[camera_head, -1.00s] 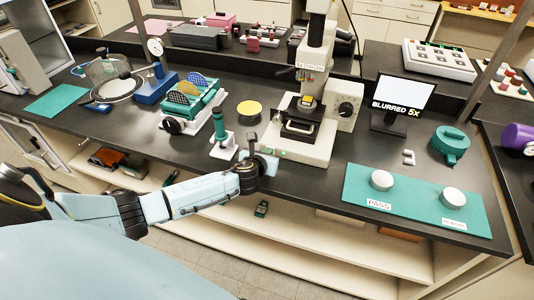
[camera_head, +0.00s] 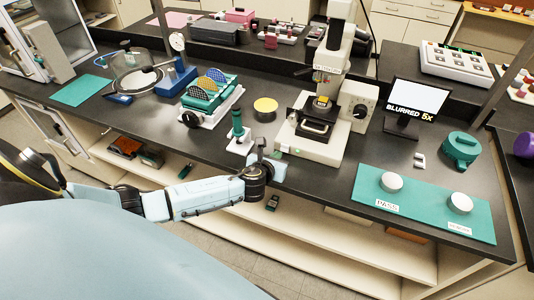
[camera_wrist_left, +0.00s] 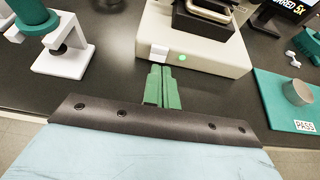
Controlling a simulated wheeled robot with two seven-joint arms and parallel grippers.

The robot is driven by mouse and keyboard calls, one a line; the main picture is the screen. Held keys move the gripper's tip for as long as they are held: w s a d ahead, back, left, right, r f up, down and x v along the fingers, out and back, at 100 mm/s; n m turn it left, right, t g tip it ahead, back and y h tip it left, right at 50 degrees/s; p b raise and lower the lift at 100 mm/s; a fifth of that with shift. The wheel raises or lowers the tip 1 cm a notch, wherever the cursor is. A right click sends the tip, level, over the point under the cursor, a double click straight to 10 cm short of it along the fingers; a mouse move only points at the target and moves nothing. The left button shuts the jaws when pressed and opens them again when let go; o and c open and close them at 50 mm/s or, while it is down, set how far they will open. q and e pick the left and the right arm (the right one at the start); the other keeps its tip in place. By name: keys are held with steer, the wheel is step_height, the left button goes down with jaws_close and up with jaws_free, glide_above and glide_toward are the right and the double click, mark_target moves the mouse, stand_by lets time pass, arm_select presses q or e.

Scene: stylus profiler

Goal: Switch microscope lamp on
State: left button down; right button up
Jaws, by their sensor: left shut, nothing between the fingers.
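The microscope (camera_head: 318,149) stands on the black bench, with its cream base toward me. In the left wrist view, the front face of its base (camera_wrist_left: 212,62) carries a small white switch (camera_wrist_left: 158,51) and, just right of it, a small green lit spot (camera_wrist_left: 182,57). My left gripper (camera_head: 262,150) is at the bench's front edge, at the front left corner of the base. In the left wrist view its green fingers (camera_wrist_left: 160,72) are shut and empty, pointing at the switch from just in front of it. I cannot tell whether they touch. My right gripper is out of view.
A teal and white stand (camera_head: 238,137) is left of the gripper. A yellow-topped round container (camera_head: 265,106) sits behind it. The display (camera_head: 411,98) reads "BLURRED 5X". A green mat (camera_head: 426,210) with two pale discs lies at the right. Open shelves are below the bench.

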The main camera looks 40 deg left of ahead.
arm_select(q)
steer(key=s+d+r+p, duration=0.1)
steer(key=s+r, duration=0.4)
steer(key=r, duration=0.1)
steer(key=shift+s+d, duration=0.15)
steer(key=shift+s, duration=0.1)
